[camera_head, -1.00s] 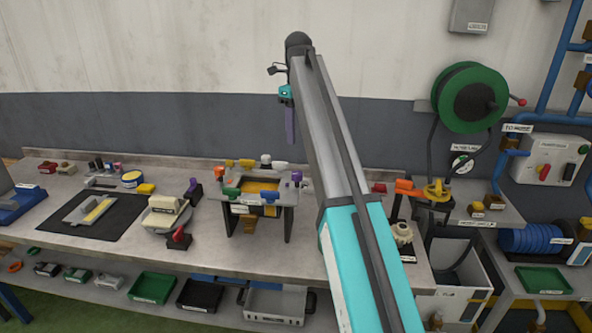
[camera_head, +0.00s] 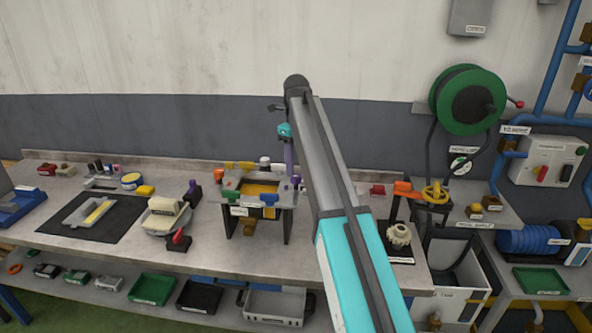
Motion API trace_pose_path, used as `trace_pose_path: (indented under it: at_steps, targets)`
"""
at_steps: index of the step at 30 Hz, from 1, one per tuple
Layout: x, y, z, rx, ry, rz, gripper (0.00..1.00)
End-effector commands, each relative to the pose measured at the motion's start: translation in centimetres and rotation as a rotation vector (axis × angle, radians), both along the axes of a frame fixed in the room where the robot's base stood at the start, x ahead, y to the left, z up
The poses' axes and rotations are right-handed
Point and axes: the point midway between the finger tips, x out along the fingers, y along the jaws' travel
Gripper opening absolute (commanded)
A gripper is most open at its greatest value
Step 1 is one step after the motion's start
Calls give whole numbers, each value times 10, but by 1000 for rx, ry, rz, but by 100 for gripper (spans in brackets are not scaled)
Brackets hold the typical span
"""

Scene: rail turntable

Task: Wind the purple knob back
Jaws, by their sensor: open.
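A small grey frame stand (camera_head: 239,211) on the bench carries several coloured knobs and an orange-yellow panel (camera_head: 260,190). A purple knob (camera_head: 296,180) sits at the stand's right edge. My gripper (camera_head: 290,169) points down from the arm's end, just above that knob. It is open; its narrow purple fingers overlap in this view, and I cannot tell whether they touch the knob. Another dark purple knob (camera_head: 192,187) stands upright to the left of the stand.
White knob (camera_head: 265,162) and green knob (camera_head: 229,194) are close by on the stand. An orange lever (camera_head: 405,188) and a pale gear (camera_head: 399,234) stand right of my arm.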

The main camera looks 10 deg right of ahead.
Motion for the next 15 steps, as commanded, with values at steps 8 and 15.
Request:
trace_pose_path:
  at_steps: [8, 15]
  targets:
    - [-1, 1, -26, 0, 0, 1, 47]
    - [0, 1, -35, 0, 0, 1, 47]
